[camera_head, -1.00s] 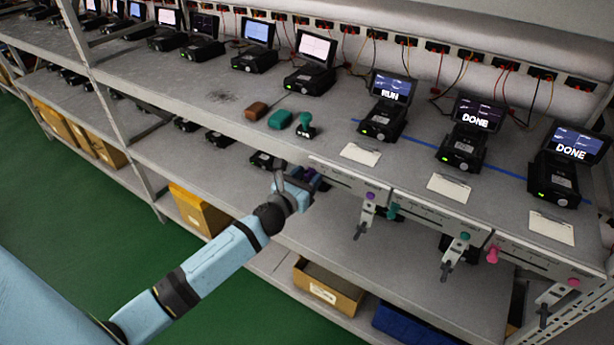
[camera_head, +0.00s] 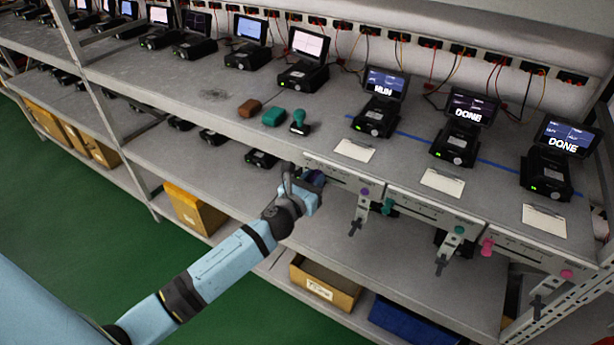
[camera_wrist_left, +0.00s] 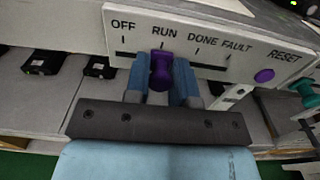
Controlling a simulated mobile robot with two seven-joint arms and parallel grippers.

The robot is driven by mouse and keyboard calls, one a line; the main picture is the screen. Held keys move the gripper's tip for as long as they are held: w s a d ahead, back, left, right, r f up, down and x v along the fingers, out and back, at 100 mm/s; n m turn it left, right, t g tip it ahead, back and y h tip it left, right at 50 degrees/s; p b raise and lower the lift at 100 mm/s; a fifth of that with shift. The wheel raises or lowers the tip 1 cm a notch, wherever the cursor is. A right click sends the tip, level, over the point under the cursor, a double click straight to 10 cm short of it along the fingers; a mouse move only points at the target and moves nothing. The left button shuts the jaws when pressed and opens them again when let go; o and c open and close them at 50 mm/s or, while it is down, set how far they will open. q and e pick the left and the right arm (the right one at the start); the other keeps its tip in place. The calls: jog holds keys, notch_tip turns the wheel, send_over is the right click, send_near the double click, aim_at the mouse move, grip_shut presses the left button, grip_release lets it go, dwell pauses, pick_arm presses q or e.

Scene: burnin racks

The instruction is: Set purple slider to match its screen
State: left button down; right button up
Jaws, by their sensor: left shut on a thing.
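The purple slider (camera_wrist_left: 161,68) sits just under the RUN mark on its panel (camera_wrist_left: 205,42), which reads OFF, RUN, DONE, FAULT and RESET. My left gripper (camera_wrist_left: 162,80) is shut on the slider knob, one finger on each side. In the head view my left gripper (camera_head: 303,180) is at the left end of that panel (camera_head: 340,177) and largely hides the slider. The leftmost of the three labelled screens (camera_head: 385,83) stands on the shelf behind this panel, and its word appears to be RUN. My right gripper is not in view.
A purple RESET button (camera_wrist_left: 264,76) is at the panel's right end. Teal and pink slider panels (camera_head: 440,212) follow to the right, with screens reading DONE (camera_head: 468,108). A brown block, a teal block and a teal-handled stamp (camera_head: 299,122) lie on the shelf.

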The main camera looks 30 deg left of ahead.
pick_arm(q)
jog(key=c, duration=1)
grip_release()
jog(key=shift+a, duration=0.1)
jog(key=s+b, duration=0.2)
jog(key=s, duration=1.1)
jog(key=shift+s+a, duration=0.2)
jog(key=shift+s, duration=0.2)
jog(key=shift+f, duration=0.1)
